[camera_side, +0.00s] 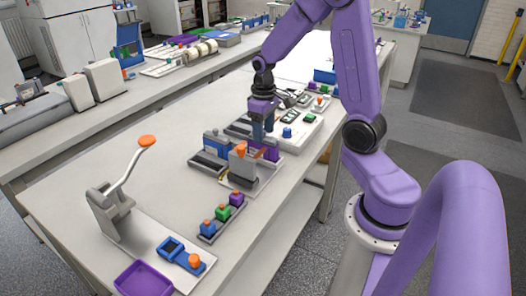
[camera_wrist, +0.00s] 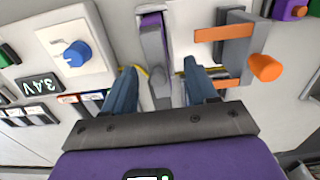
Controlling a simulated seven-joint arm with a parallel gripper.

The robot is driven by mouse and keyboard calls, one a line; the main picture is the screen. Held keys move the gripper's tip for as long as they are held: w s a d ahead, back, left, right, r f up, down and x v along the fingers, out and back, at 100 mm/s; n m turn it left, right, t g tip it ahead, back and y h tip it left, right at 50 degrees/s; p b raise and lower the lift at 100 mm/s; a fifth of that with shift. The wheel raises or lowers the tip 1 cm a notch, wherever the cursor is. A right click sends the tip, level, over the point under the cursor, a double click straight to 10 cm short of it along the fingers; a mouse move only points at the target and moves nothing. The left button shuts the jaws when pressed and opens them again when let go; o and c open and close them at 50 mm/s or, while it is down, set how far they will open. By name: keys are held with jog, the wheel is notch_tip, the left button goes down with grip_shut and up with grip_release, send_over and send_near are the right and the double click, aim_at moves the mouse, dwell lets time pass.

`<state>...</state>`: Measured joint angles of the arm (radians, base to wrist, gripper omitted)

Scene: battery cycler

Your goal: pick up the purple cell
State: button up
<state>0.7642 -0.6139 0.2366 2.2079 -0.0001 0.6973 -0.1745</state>
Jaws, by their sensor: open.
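My gripper (camera_side: 263,131) is open and points down over the fixture with the orange-tipped lever (camera_side: 243,150). In the wrist view its two fingers (camera_wrist: 159,68) stand apart, one on each side of a narrow grey part. A purple piece (camera_wrist: 151,18) shows at the upper end of that part, and purple also shows beside the fixture in the side view (camera_side: 271,154). Whether this is the purple cell, I cannot tell. A small purple block with an orange-red top (camera_side: 237,198) sits at the far end of a rack, beside a green and a blue one.
A blue block (camera_side: 214,143) stands left of the fixture. A white panel with a blue knob (camera_wrist: 76,53) and a 3.4V display (camera_wrist: 39,86) lies left in the wrist view. A tall lever press (camera_side: 112,205) and a purple tray (camera_side: 143,279) are nearer the front. The bench's left middle is clear.

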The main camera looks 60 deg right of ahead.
aim_at(264, 145)
jog(key=shift+d+f, duration=0.15)
jog(key=shift+f, duration=2.95)
grip_shut()
